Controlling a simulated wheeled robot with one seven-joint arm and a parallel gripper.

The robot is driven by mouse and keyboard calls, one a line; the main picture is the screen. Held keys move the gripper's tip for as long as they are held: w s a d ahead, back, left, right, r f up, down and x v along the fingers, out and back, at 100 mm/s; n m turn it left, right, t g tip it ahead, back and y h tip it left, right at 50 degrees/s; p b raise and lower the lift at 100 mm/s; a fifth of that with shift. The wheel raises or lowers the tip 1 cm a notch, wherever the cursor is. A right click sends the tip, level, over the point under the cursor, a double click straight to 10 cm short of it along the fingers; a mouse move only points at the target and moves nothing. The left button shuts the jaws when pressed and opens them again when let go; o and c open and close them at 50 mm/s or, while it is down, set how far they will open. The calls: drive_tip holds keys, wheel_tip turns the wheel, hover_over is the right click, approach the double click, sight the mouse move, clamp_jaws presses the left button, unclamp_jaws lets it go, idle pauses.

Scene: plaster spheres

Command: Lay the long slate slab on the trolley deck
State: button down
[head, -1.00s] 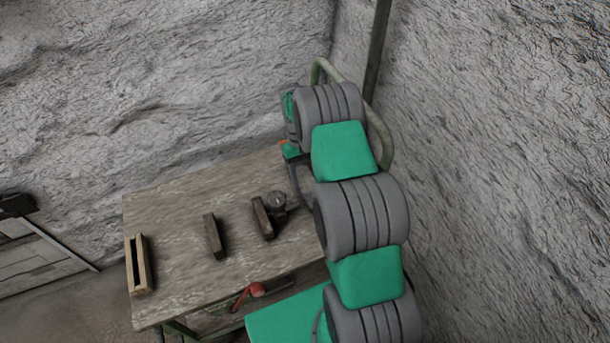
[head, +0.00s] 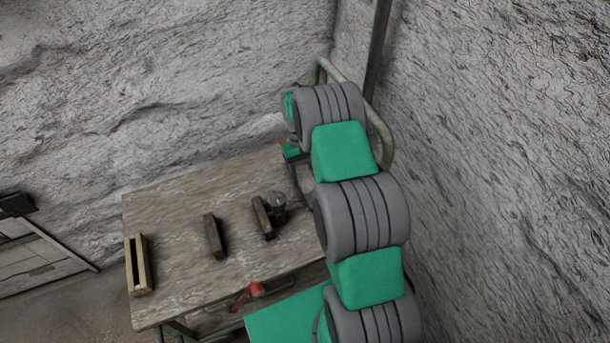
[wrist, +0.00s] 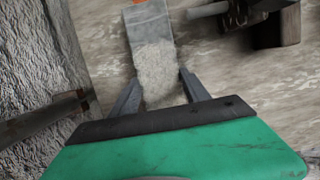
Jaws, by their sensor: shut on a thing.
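The trolley deck (head: 175,200) is a worn, pale, wood-like top, seen from above in the head view. My gripper (wrist: 160,78) points down over the deck's far right part, and my arm hides much of it in the head view. In the wrist view its two fingers stand on either side of a long grey piece, which I take for the slate slab (wrist: 150,28). The slab has an orange mark at its far end and a pale, rough patch near the fingers. I cannot tell its height above the deck.
On the deck are a slotted wooden block (head: 138,265), two dark blocks (head: 214,236) (head: 262,217) and a round metal thing (head: 277,202). A red-ended lever (head: 257,289) shows at the front edge. A green rail (head: 385,140) and rock walls lie behind and right.

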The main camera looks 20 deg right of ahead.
drive_tip(key=shift+f+b, duration=0.5)
drive_tip(key=shift+f, duration=0.15)
idle(0.3)
drive_tip(key=c, duration=0.9)
unclamp_jaws()
drive_tip(key=o, duration=0.4)
drive_tip(key=shift+o, duration=0.3)
drive_tip(key=shift+f, duration=0.1)
drive_tip(key=shift+r+p, duration=1.15)
drive_tip(key=shift+r, duration=0.95)
